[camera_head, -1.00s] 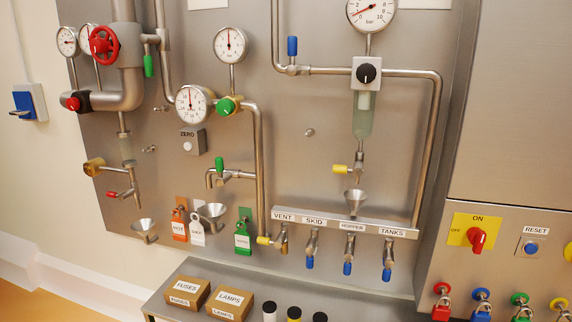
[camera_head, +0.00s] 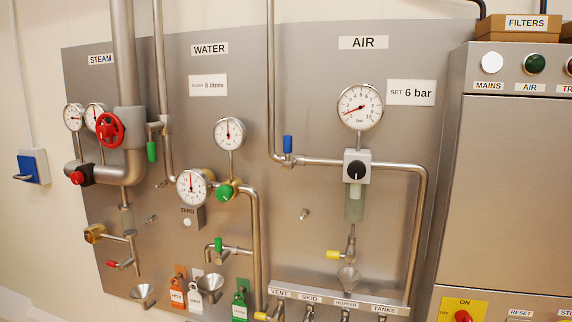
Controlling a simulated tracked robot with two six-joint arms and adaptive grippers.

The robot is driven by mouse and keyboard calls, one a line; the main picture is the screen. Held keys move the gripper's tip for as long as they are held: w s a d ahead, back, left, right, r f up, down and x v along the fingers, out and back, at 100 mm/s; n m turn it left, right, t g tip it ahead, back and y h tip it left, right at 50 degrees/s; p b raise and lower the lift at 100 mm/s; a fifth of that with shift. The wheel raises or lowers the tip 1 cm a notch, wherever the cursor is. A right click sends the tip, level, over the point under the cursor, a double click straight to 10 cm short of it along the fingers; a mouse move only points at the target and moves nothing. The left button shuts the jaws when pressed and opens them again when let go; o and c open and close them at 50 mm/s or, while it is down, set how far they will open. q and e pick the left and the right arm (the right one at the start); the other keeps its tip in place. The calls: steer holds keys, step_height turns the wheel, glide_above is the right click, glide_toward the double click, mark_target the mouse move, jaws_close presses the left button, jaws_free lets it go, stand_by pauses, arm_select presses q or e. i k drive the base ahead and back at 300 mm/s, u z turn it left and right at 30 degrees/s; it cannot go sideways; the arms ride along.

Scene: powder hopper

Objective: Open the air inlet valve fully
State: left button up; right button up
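The air inlet valve has a blue lever (camera_head: 287,145) on the pipe left of the regulator under the AIR label (camera_head: 363,43). The lever stands upright, across the horizontal pipe (camera_head: 325,162) at its foot. The air gauge (camera_head: 360,107) has its needle toward the lower left, at the low end of the scale. Below it is the regulator with a black knob (camera_head: 356,170) and a cloudy bowl (camera_head: 354,206). Neither of my grippers shows in the head view.
The SET 6 bar sign (camera_head: 411,92) is right of the gauge. Water gauges and a green knob (camera_head: 225,193) are to the left. A cabinet (camera_head: 510,190) stands at the right.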

mark_target(291, 162)
steer(key=u, duration=0.05)
steer(key=k, duration=0.6)
steer(key=u, duration=0.2)
steer(key=i, duration=0.45)
steer(key=u, duration=0.55)
steer(key=i, duration=1.25)
steer(key=z, duration=0.8)
